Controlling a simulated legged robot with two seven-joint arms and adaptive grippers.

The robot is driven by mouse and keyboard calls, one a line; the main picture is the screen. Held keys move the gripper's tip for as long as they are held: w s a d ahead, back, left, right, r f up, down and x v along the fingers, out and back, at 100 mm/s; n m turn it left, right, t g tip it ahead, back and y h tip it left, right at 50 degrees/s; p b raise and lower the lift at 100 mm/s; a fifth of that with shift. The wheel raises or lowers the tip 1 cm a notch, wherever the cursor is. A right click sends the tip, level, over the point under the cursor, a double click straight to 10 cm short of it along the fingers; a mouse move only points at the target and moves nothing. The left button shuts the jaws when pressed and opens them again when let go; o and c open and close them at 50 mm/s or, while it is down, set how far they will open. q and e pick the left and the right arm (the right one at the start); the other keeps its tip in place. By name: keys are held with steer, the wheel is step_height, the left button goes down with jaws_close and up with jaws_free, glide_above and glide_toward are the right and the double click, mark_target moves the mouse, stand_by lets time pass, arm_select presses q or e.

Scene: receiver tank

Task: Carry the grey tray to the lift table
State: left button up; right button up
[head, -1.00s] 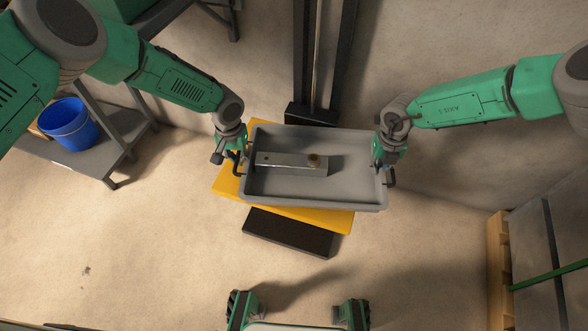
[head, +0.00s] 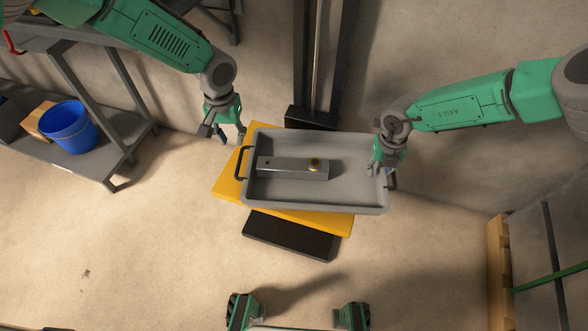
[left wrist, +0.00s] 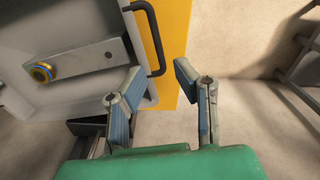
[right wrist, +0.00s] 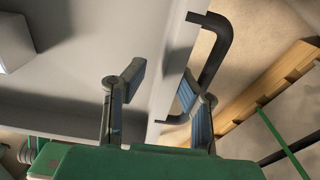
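The grey tray (head: 350,192) rests on the yellow lift table (head: 229,186), slightly askew to it and overhanging on the right. A grey metal block (head: 290,168) with a yellow-ringed round fitting lies in the tray. My left gripper (head: 233,139) is open and empty, above and beyond the tray's far left corner. The left wrist view shows the left handle (left wrist: 151,32) clear of its fingers. My right gripper (head: 381,171) is at the tray's right end. In the right wrist view its fingers (right wrist: 160,88) stand apart, near the right handle (right wrist: 222,40) but not closed on it.
A dark post (head: 325,60) stands behind the lift table. A grey shelf cart (head: 95,160) with a blue bucket (head: 68,126) is at the left. A wooden pallet (head: 498,270) with a grey load is at the right. The floor in front is clear.

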arm_select(q)
steer(key=shift+r, duration=0.7)
arm_select(e)
step_height(320, 180, up, 12)
steer(key=shift+f, duration=0.15)
